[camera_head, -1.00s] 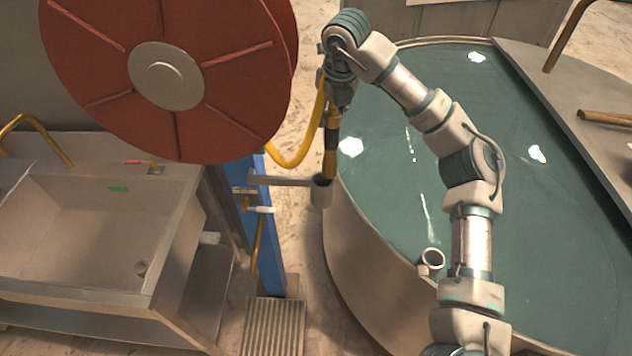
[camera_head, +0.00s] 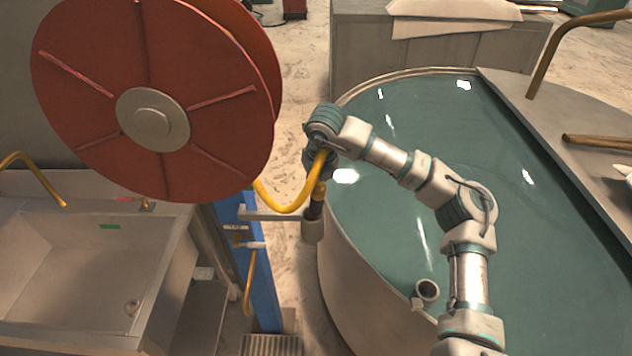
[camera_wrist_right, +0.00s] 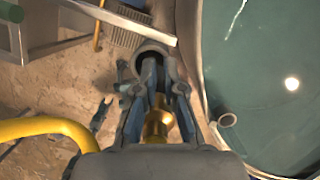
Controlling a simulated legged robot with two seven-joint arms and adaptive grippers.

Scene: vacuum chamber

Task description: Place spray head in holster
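The spray head, a dark nozzle with yellow-brass parts (camera_head: 316,200), hangs nearly upright below my right gripper (camera_head: 317,178). Its lower end is at the mouth of the grey cup-shaped holster (camera_head: 313,231) and seems to be inside it; the depth is hidden. In the right wrist view, the fingers of my right gripper (camera_wrist_right: 160,75) close in from both sides on the brass spray head (camera_wrist_right: 157,124). The holster's rim (camera_wrist_right: 151,46) shows just beyond the fingertips. My left gripper is not in view.
A yellow hose (camera_head: 294,207) runs from the red reel (camera_head: 225,110) to the spray head. A bracket (camera_head: 272,214) joins the holster to a blue post (camera_head: 262,285). A sink (camera_head: 75,260) stands left; a round tank (camera_head: 345,285) is close on the right.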

